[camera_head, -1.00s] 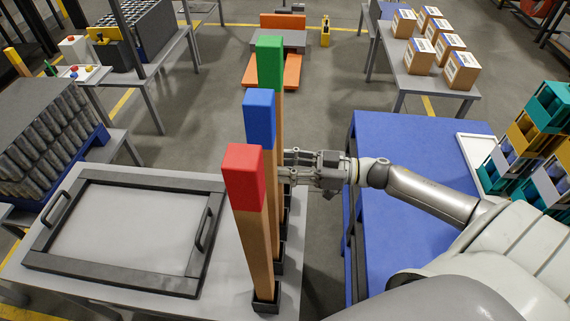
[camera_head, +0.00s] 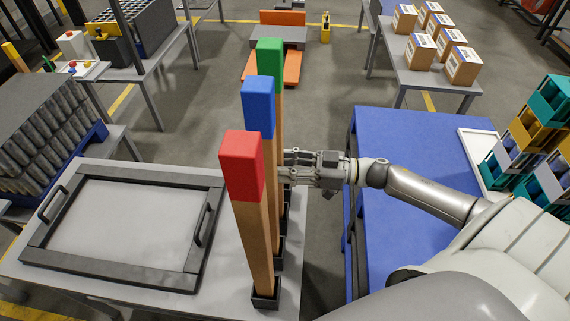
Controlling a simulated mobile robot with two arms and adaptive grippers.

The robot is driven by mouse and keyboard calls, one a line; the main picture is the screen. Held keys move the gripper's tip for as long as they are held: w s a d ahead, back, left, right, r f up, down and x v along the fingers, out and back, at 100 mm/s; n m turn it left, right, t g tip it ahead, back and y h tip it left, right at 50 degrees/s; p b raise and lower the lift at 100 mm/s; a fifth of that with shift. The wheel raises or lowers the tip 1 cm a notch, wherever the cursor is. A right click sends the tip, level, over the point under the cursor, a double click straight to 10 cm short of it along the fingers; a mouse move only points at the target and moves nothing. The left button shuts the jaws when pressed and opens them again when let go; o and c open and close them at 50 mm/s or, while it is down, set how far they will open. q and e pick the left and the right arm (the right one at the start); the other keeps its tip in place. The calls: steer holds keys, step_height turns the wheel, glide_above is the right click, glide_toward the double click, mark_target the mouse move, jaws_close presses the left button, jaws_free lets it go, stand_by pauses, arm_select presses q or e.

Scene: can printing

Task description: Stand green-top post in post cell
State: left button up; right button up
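The green-top post (camera_head: 270,66), a tall wooden post with a green cap, stands upright at the far end of a row of three. My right gripper (camera_head: 288,166) reaches in from the right and is shut on its shaft, below the blue cap's height in the picture. The blue-top post (camera_head: 258,106) partly hides the shaft and fingertips. The red-top post (camera_head: 242,165) is nearest, its foot in a dark square cell (camera_head: 265,293). Another dark cell (camera_head: 280,252) holds the blue-top post. The green-top post's foot is hidden, so I cannot tell its seating. My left gripper is out of view.
The grey table (camera_head: 220,300) bears a dark-framed tray with handles (camera_head: 120,268) left of the posts. A blue table (camera_head: 420,150) stands right, under my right arm. Cartons (camera_head: 463,66) stand on a table at the back right. Stacked crates (camera_head: 527,133) stand at the far right.

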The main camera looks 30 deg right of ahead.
steer(key=shift+f, duration=0.1)
steer(key=o, duration=1.2)
steer(key=shift+s+d, duration=0.1)
steer(key=v, duration=1.1)
steer(key=shift+s+d, duration=0.25)
steer(key=shift+d, duration=0.05)
